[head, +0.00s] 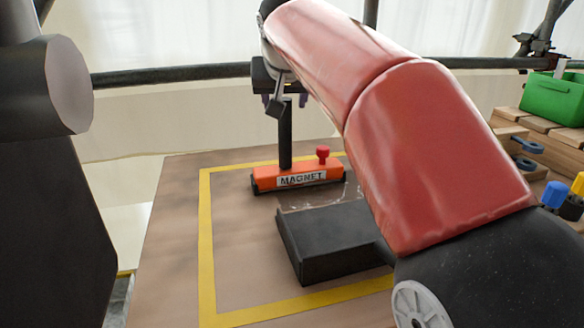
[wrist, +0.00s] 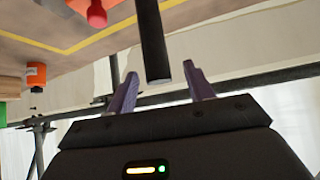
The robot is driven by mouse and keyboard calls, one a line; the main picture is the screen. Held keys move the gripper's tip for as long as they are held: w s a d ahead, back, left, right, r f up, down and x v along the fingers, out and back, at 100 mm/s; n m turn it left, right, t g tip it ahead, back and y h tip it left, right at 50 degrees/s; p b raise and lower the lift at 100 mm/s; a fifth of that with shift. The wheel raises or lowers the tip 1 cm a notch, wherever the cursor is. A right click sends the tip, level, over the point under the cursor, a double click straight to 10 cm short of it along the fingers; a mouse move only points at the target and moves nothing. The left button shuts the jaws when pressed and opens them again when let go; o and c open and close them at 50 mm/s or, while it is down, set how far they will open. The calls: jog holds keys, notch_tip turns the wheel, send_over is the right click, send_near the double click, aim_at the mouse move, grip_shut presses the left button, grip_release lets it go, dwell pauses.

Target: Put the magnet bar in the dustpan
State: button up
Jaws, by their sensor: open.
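The magnet bar (head: 298,178) is orange with a "MAGNET" label, a red knob and an upright black handle. It stands on the wooden board in the head view, behind the dustpan. Its dark handle (wrist: 153,40) also shows in the wrist view, with its end between my fingers. My gripper (wrist: 160,90) is open, with a purple finger on each side of the handle and gaps visible on both sides. In the head view my gripper (head: 279,101) is at the handle's top. The black dustpan (head: 330,243) lies in front of the magnet bar, its right part hidden by my arm.
A yellow line (head: 207,230) frames the area on the wooden board (head: 165,220). A green bin (head: 553,98) stands on wooden crates at the right, with blue and yellow tools nearby. A dark rail (head: 170,73) runs behind. The board left of the dustpan is clear.

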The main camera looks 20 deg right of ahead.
jog(key=shift+x, duration=1.4)
grip_shut()
jog(key=shift+r, duration=0.1)
